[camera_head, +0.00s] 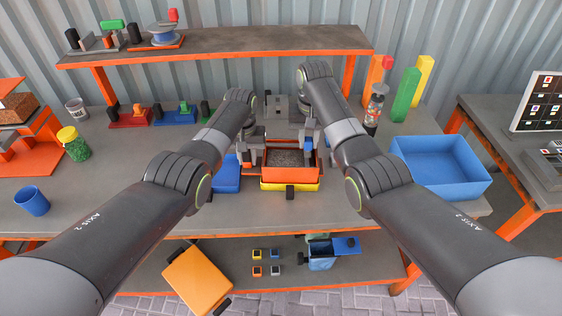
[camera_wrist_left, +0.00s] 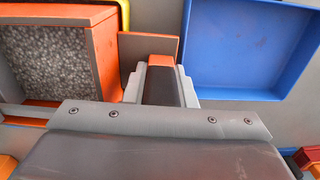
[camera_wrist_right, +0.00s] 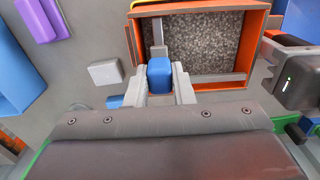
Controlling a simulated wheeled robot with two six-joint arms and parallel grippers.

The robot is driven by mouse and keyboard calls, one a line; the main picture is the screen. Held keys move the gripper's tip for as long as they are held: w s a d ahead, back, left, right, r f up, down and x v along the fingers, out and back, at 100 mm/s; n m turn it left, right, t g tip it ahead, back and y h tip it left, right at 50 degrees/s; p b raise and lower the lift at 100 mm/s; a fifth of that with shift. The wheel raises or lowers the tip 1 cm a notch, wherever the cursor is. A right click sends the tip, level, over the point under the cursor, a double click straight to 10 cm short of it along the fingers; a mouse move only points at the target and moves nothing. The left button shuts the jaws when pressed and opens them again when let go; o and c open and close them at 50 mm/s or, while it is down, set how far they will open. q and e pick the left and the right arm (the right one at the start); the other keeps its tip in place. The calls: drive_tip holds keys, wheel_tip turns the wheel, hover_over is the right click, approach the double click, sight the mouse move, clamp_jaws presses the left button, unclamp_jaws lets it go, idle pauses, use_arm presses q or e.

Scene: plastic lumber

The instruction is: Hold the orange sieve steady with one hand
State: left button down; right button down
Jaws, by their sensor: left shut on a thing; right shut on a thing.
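The orange sieve (camera_head: 291,174) sits at the middle of the bench over a yellow-rimmed tray (camera_head: 270,186), with grey-brown granules inside. My left gripper (camera_head: 253,140) is at its left side. In the left wrist view the left gripper (camera_wrist_left: 162,88) is shut on a dark grip with an orange end (camera_wrist_left: 160,61), beside the sieve wall (camera_wrist_left: 103,50); its joint with the sieve is partly hidden. My right gripper (camera_head: 308,140) is at the sieve's right side. In the right wrist view it is shut on a blue block-like handle (camera_wrist_right: 159,75), with a grey shaft (camera_wrist_right: 157,32) reaching over the sieve.
A blue tray (camera_head: 228,178) lies close left of the sieve. A large blue bin (camera_head: 440,170) stands at the right. A clear bottle (camera_head: 374,110) and upright coloured blocks (camera_head: 406,95) stand behind it. The bench front left is mostly clear.

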drive_tip(key=shift+a, duration=0.1)
drive_tip(key=a, duration=0.6)
drive_tip(key=shift+a, duration=0.15)
idle(0.4)
drive_tip(key=shift+w, duration=0.1)
idle(0.3)
drive_tip(key=shift+d, duration=3.35)
drive_tip(key=shift+a, duration=0.15)
drive_tip(key=a, duration=0.6)
drive_tip(key=shift+a, duration=0.2)
drive_tip(key=shift+d, duration=0.15)
drive_tip(key=shift+d, duration=3.2)
drive_tip(key=shift+a, duration=0.1)
